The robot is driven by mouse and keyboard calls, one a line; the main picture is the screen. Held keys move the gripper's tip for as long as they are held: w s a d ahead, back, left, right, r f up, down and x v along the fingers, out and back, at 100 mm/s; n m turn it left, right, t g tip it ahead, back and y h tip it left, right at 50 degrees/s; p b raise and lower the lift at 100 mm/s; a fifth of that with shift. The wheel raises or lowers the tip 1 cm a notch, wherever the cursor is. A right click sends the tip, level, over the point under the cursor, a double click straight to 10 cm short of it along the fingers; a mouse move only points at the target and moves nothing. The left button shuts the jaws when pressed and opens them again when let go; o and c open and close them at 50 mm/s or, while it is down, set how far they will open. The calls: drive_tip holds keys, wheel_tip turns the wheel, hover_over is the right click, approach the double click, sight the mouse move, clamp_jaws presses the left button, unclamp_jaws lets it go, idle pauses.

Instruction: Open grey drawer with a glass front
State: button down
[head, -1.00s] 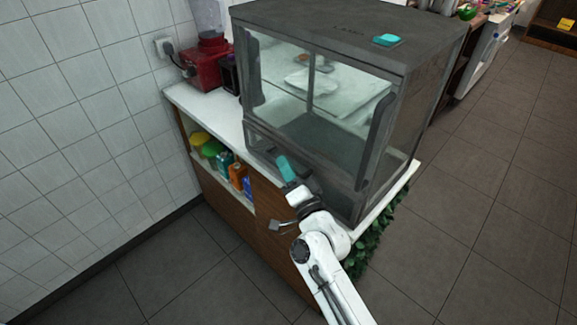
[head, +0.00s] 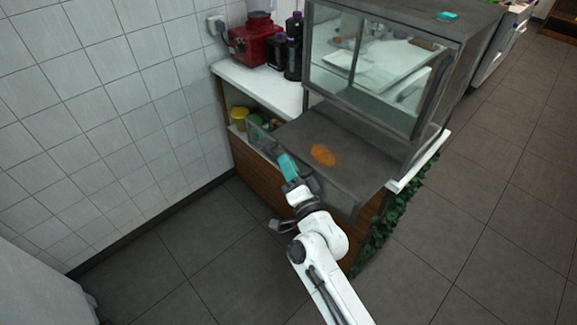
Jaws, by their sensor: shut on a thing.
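The grey drawer (head: 350,172) with a glass front stands pulled well out from under the glass display case, its inside open to view from above. My gripper (head: 286,163) is at the drawer's front, shut on its handle. The handle itself is mostly hidden by the gripper. An orange item (head: 322,155) lies on the drawer's floor.
The grey display case (head: 385,62) sits on a white counter (head: 262,85) with a wooden base. A red appliance (head: 252,45) and dark bottles (head: 293,45) stand at the left. Leafy greenery (head: 385,235) hangs on the right. The tiled floor is clear in front.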

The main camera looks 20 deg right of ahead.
drive_tip(key=shift+s+a+f, duration=0.1)
drive_tip(key=shift+s+a, duration=0.05)
drive_tip(key=shift+a, duration=0.1)
drive_tip(key=c, duration=1.4)
unclamp_jaws()
drive_tip(key=a+b+v, duration=0.1)
drive_tip(key=b+v, duration=0.1)
drive_tip(key=v, duration=0.8)
drive_tip(key=shift+s+d, duration=0.45)
